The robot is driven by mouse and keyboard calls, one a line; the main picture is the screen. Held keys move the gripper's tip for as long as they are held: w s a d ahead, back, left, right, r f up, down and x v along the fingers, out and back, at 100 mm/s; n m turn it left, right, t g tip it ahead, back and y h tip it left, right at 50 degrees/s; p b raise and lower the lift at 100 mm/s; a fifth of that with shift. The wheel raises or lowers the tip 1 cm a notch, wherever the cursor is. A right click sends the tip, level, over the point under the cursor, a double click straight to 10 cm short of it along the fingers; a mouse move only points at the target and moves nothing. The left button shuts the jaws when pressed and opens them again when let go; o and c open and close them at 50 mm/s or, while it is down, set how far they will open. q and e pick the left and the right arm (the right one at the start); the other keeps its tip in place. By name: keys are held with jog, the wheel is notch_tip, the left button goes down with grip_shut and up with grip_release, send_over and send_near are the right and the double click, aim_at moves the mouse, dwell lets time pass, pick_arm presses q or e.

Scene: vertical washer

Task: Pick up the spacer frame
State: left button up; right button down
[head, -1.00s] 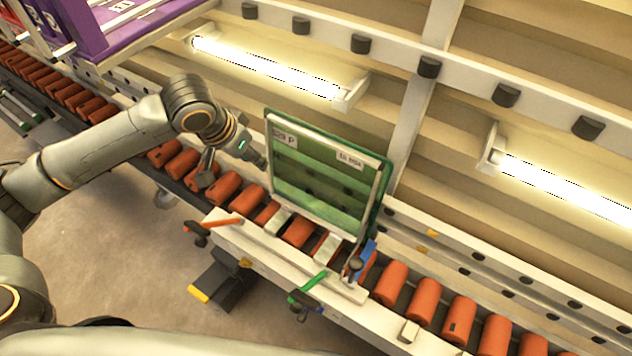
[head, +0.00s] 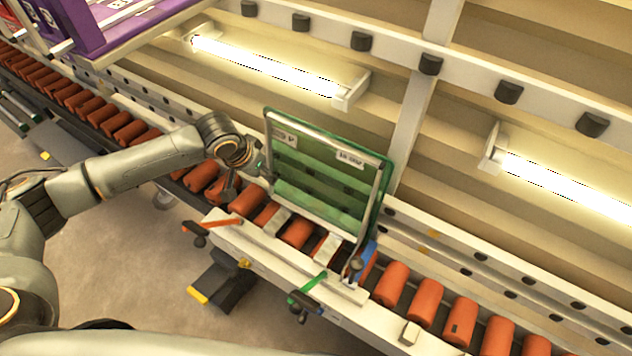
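The spacer frame (head: 341,150) is a thin grey rectangular border with paper labels, standing upright and leaning slightly back against a green-tinted glass pane (head: 325,178) on the roller line. My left gripper (head: 266,172) is at the left edge of the frame and pane, at about mid height. Its fingers are small and partly hidden by the wrist, so I cannot tell whether they are open or touch the frame. My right gripper is not in view.
Orange rollers (head: 393,284) run along the conveyor. A white fixture (head: 270,246) with an orange lever (head: 211,225), a green lever (head: 310,287) and a blue part (head: 366,258) stands in front of the pane. Lit tubes (head: 265,66) and a perforated rail lie behind. A purple rack (head: 95,22) is at upper left.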

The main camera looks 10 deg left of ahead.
pick_arm(q)
jog(key=shift+x, duration=0.85)
jog(key=shift+f+p, duration=0.2)
jog(key=shift+p, duration=0.15)
grip_shut()
